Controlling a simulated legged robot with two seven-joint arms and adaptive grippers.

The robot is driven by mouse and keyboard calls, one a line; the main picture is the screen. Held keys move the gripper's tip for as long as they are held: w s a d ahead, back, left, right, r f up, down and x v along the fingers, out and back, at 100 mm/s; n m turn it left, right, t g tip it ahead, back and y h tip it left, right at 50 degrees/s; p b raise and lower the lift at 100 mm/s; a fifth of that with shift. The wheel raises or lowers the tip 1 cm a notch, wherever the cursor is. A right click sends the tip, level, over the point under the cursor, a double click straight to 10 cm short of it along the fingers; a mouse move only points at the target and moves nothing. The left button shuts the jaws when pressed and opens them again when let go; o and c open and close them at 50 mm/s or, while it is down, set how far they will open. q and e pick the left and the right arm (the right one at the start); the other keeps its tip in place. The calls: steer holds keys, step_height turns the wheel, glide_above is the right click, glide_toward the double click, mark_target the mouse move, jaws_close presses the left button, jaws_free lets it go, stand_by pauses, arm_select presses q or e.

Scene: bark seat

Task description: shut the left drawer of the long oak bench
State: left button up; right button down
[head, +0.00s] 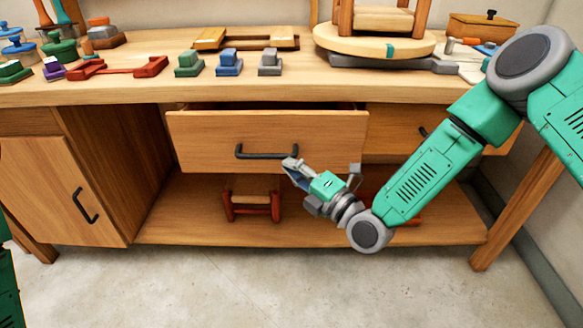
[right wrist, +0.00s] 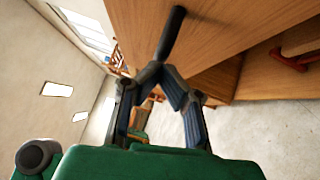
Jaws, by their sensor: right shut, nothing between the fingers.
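The long oak bench (head: 130,92) fills the head view. Its left drawer (head: 320,128) stands pulled out, with a dark gap along its top edge. The drawer has a black bar handle (head: 265,153); the handle also shows in the right wrist view (right wrist: 173,32). My right gripper (head: 291,164) is at the right end of this handle, in front of the drawer's face. In the right wrist view its fingertips (right wrist: 158,76) meet with nothing between them, close to the handle; I cannot tell whether they touch it. My left gripper is out of view.
The right drawer (head: 390,130) sits partly behind my right arm. A cupboard door (head: 60,190) is at the left. A red-brown wooden frame (head: 252,205) stands on the lower shelf (head: 185,225). Tools and coloured blocks (head: 229,65) line the top. The floor in front is clear.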

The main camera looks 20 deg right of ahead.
mark_target(291, 142)
steer(key=w, duration=0.2)
steer(key=w+d+b, duration=0.1)
steer(key=w, duration=0.2)
steer(key=w+d, duration=0.1)
steer(key=w, duration=0.2)
steer(key=shift+w+d+b, duration=0.1)
steer(key=shift+b, duration=0.2)
steer(key=shift+w+d, duration=0.15)
steer(key=shift+w, duration=0.05)
steer(key=shift+r, duration=0.2)
steer(key=shift+w, duration=0.1)
